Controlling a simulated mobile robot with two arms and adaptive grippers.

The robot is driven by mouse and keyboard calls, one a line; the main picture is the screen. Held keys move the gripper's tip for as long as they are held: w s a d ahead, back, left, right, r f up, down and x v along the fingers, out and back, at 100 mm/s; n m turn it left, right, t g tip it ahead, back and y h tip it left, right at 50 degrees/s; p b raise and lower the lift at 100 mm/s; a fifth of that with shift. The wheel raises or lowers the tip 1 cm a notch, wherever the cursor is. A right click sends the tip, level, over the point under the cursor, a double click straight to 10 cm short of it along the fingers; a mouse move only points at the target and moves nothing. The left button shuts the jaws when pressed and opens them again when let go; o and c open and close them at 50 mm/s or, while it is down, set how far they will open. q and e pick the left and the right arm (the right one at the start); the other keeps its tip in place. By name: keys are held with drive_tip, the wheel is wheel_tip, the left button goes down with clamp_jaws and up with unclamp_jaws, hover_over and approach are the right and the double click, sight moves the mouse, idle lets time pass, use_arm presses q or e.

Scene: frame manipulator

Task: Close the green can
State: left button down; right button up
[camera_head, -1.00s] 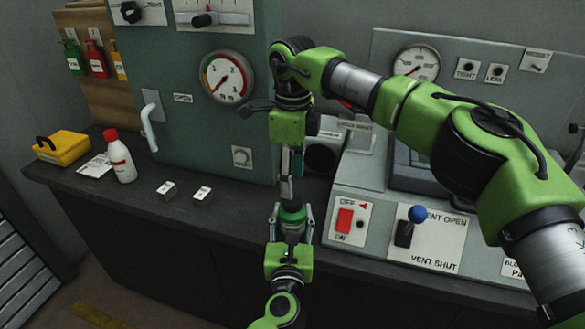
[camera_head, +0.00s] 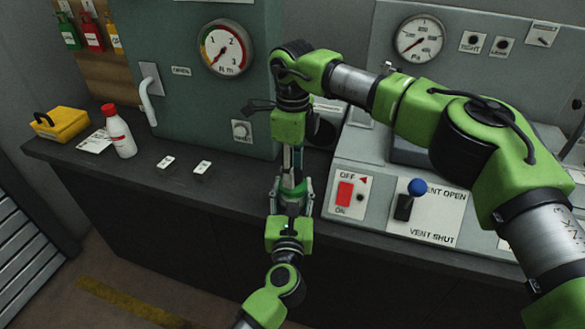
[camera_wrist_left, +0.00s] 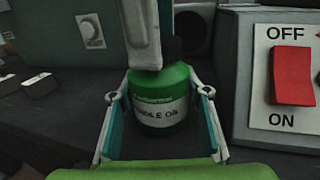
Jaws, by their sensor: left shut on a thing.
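The green can (camera_wrist_left: 163,92) has a white label with dark print and stands upright between the fingers of my left gripper (camera_wrist_left: 160,115). In the head view, the green can (camera_head: 293,193) shows near the bench's front edge, partly covered by both grippers. My left gripper (camera_head: 291,204) is shut on its sides. My right gripper (camera_head: 290,165) points down from above, with its fingers at the can's top. In the left wrist view one grey finger hides part of the top, beside a dark piece (camera_wrist_left: 173,48) that I cannot identify. Whether the right fingers hold anything cannot be told.
A panel with a red OFF/ON switch (camera_head: 345,194) and a blue-knobbed vent lever (camera_head: 417,187) stands close right of the can. A green cabinet (camera_head: 190,100) is behind. A white bottle (camera_head: 120,135), yellow box (camera_head: 62,124) and two small blocks stand left.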

drive_tip(key=shift+c, duration=0.2)
drive_tip(key=o, duration=1.3)
wheel_tip(320, 180, up, 12)
use_arm(q)
drive_tip(key=c, duration=1.1)
unclamp_jaws()
drive_tip(key=shift+o, duration=0.2)
